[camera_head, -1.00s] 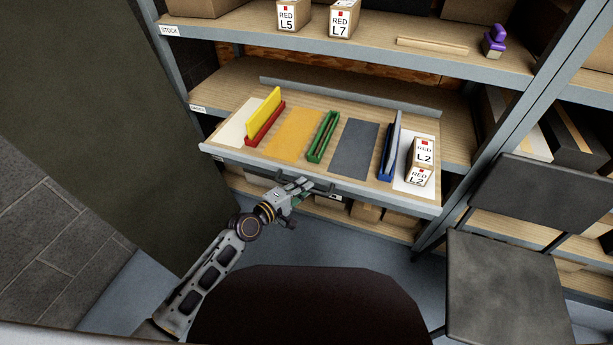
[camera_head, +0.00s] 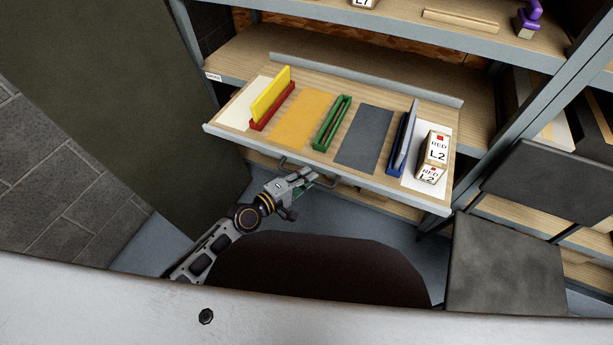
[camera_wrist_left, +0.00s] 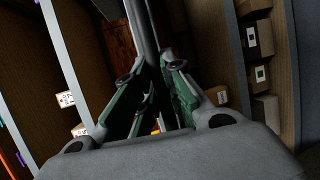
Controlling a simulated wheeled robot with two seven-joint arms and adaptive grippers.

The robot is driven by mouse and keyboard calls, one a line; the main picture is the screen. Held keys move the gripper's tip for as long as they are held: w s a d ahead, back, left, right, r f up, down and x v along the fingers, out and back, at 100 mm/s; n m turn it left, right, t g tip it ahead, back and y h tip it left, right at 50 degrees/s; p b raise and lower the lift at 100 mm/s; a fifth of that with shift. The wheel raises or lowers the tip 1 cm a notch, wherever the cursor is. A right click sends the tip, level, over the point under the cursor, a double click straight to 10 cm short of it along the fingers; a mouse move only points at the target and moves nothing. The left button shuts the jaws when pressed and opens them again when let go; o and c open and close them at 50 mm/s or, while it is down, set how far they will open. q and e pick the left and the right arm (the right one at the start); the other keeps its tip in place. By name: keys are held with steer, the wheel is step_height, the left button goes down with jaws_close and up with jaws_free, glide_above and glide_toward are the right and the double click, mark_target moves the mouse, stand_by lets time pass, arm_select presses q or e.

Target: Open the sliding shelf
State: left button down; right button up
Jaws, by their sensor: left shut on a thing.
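The sliding shelf (camera_head: 373,182) is pulled out from the shelving unit toward me. It has a light wood surface and a grey front edge with dark handles. My left gripper (camera_head: 312,178) is at the front edge, shut on the shelf's handle (camera_head: 325,183). In the left wrist view the green-lined fingers (camera_wrist_left: 155,100) are close around a dark bar, and the exact contact is hard to see. My right gripper is not in view.
On the shelf are a red holder with a yellow panel (camera_head: 270,97), a green holder (camera_head: 333,123), a blue holder (camera_head: 404,145) and L2 boxes (camera_head: 437,148). A dark chair (camera_head: 507,262) stands at the right. A dark panel (camera_head: 130,90) stands at the left.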

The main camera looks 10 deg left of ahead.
arm_select(q)
steer(key=c, duration=1.5)
jaws_free()
steer(key=shift+v, duration=5.95)
